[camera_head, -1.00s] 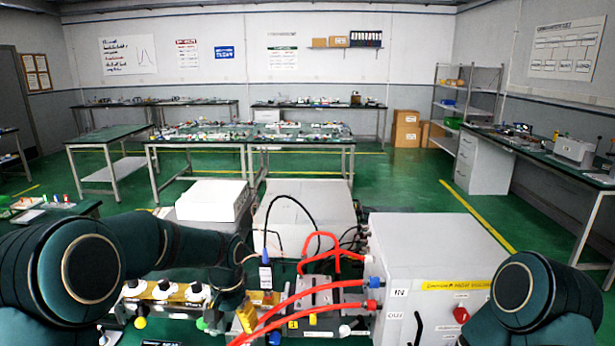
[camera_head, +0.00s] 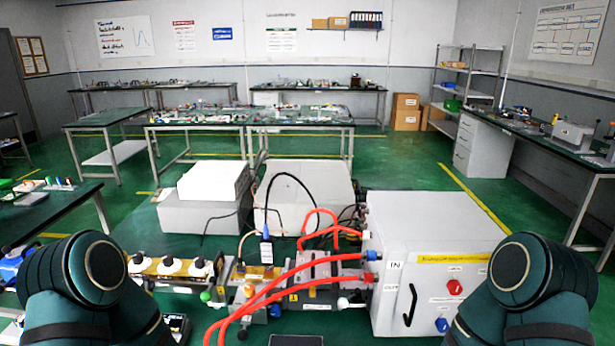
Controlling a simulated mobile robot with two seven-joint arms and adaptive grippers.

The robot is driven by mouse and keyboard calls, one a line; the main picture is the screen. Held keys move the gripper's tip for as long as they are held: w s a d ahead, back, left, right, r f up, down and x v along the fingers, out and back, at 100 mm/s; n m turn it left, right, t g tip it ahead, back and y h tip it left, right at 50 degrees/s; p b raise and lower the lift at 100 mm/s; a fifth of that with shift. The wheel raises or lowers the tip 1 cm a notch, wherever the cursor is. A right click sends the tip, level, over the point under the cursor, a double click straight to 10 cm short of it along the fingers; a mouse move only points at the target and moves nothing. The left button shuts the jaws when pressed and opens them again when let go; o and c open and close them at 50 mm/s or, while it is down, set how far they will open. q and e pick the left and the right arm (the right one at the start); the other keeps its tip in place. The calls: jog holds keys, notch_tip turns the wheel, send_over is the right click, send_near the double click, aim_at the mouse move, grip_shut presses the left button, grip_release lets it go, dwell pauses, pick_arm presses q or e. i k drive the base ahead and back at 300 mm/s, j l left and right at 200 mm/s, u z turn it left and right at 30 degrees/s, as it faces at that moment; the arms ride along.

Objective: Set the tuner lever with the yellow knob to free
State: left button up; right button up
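The bench apparatus has a tuner section with several white knobs (camera_head: 170,266) on a brass-coloured rail at the left. A green ball knob (camera_head: 205,296) sits in front of its right end. An orange-yellow round knob (camera_head: 249,290) stands farther right, beside the red hoses; I cannot tell for sure whether it is the task's yellow knob. The front left of the tuner is partly hidden by my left arm, and no lever setting can be read. Neither of my grippers shows; only arm links are seen at the lower left and lower right.
Red hoses (camera_head: 290,272) arch from the grey cabinet (camera_head: 435,235) across the front. The cabinet has a black handle, a red knob (camera_head: 454,287) and a blue knob (camera_head: 442,325). White boxes (camera_head: 212,182) stand behind the tuner. A side table (camera_head: 55,215) is at the left.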

aim_at(145, 279)
jog(key=u, duration=1.1)
